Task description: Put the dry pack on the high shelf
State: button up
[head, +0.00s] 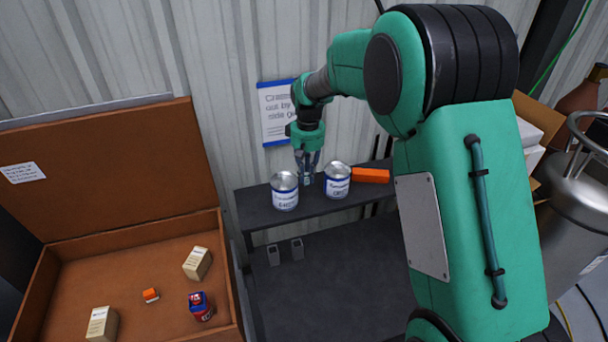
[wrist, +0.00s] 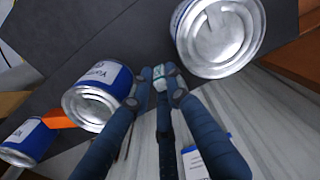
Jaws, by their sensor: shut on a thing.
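My gripper (head: 307,178) reaches down between two cans over the dark upper shelf (head: 258,212). In the wrist view, my gripper (wrist: 160,82) is shut on a small white pack with teal marks, the dry pack (wrist: 160,72), held at the fingertips. The pack is close to the shelf surface; I cannot tell whether it touches. In the head view it is mostly hidden by the fingers. The left can (head: 285,192) and the right can (head: 337,181) stand upright close on either side.
An orange box (head: 370,175) lies right of the cans; another can (wrist: 25,140) shows beyond it in the wrist view. Below is a lower dark surface (head: 340,280) with two small grey items. An open brown case (head: 60,275) with small packs stands at left.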

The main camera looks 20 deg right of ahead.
jog(key=shift+w+d+f, duration=0.1)
jog(key=shift+w+f, duration=0.05)
jog(key=shift+w, duration=1.4)
jog(key=shift+w, duration=0.25)
jog(key=shift+w+f, duration=0.15)
jog(key=shift+w, duration=0.05)
jog(key=shift+f+p, duration=0.5)
jog(key=shift+f, duration=1.15)
jog(key=shift+f, duration=0.15)
jog(key=o, duration=0.8)
